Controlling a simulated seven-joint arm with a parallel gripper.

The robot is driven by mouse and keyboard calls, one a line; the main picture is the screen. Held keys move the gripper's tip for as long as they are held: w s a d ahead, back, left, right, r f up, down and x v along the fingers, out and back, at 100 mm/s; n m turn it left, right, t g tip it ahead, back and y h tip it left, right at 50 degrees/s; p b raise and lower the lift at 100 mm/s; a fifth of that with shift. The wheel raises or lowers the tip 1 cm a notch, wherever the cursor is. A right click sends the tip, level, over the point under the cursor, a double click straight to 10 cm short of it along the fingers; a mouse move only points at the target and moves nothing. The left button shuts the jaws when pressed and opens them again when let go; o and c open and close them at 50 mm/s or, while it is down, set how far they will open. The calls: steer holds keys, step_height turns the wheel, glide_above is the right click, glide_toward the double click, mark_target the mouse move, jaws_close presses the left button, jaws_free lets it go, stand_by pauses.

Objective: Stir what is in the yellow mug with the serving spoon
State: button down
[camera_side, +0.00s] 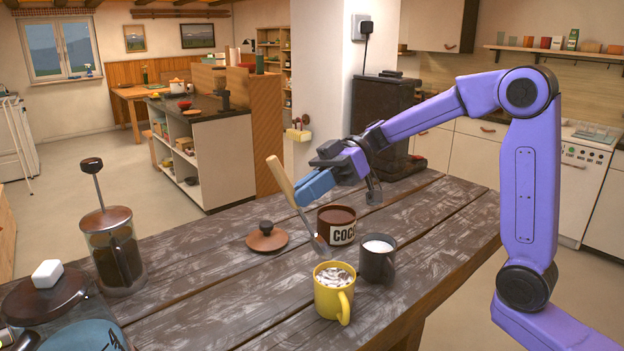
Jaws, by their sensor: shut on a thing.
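The yellow mug (332,300) stands upright near the front edge of the wooden table, its handle toward the front right. It is filled near the rim with something brown and white. My gripper (300,193) is shut on the serving spoon (284,182), which has a pale wooden handle and a metal bowl end. The spoon is tilted, handle up to the left. Its bowl end (320,245) hangs just above and behind the mug, and looks clear of its contents. The fingers hide part of the spoon.
A dark mug (377,264) with white contents stands close right of the yellow mug. A brown cocoa tin (337,228) is behind, its lid (266,238) to the left. A French press (115,255) and a glass jar (60,310) are at left. The table between is clear.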

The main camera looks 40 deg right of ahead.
steer(key=shift+s+d+f, duration=0.3)
steer(key=shift+f, duration=1.15)
steer(key=shift+s+d+f, duration=0.35)
steer(key=shift+f, duration=1.05)
steer(key=shift+s+d+f, duration=0.3)
steer(key=shift+f, duration=1.15)
steer(key=shift+a, duration=0.1)
